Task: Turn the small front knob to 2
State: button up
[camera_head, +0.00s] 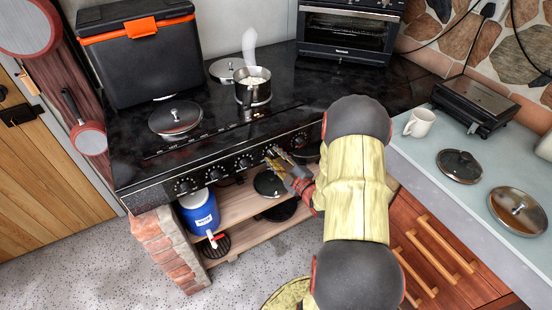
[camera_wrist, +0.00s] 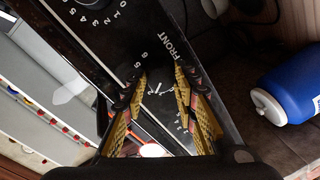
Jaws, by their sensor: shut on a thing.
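The small front knob (camera_wrist: 158,88) is a dark dial on the black front panel (camera_wrist: 205,100), with the word FRONT and white numbers around it in the wrist view. My gripper (camera_wrist: 161,80) is shut on this knob, one yellow-and-black finger on each side. A light pointer mark shows between the fingers, but the number it points to cannot be read for certain. In the head view my gripper (camera_head: 277,156) reaches the stove front (camera_head: 225,166) from the right. The fingers partly hide the knob there.
Other knobs (camera_head: 243,162) line the panel on both sides. A steaming pot (camera_head: 254,92) and a lid (camera_head: 176,118) stand on the black stovetop. A blue jug (camera_head: 199,212) stands on the wooden shelf (camera_head: 232,208) below. A counter (camera_head: 440,185) with a mug (camera_head: 419,123) lies right.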

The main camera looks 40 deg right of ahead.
jog(key=o, duration=1.2)
jog(key=shift+v, duration=6.05)
